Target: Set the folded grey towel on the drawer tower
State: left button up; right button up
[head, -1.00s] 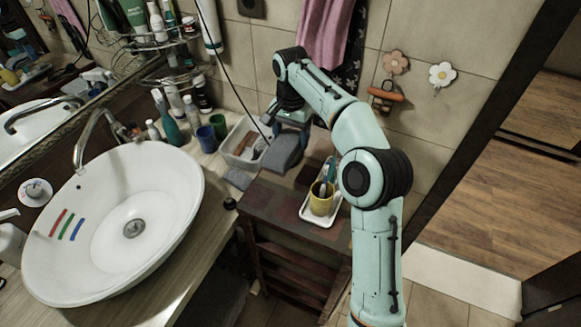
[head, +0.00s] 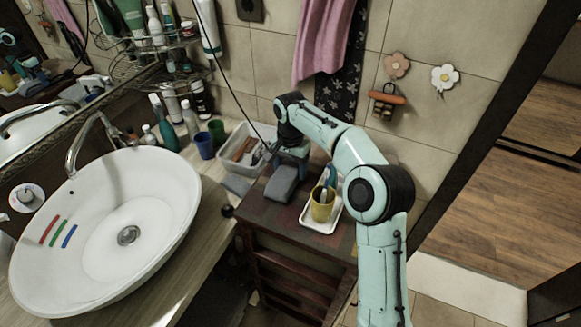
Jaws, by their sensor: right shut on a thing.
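The folded grey towel (head: 281,184) is at the back left of the drawer tower's top (head: 262,212), low over it or on it. I cannot tell whether its underside touches. My right gripper (head: 287,168) is shut on the towel's far end, reaching in from behind. Its fingertips are partly hidden by the towel and the wrist. My left gripper is out of view.
A white tray (head: 316,227) with a yellow cup (head: 322,207) stands on the tower, right of the towel. A flat grey piece (head: 236,185) and a white bin (head: 226,156) are on the counter to the left. The tower's front left top is clear.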

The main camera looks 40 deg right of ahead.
aim_at(291, 166)
jog(key=shift+f, duration=0.2)
jog(key=o, duration=1.1)
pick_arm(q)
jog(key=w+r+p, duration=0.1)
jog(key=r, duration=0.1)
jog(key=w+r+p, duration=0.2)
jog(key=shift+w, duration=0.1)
pick_arm(e)
notch_tip(291, 166, up, 12)
jog(key=shift+r, duration=0.25)
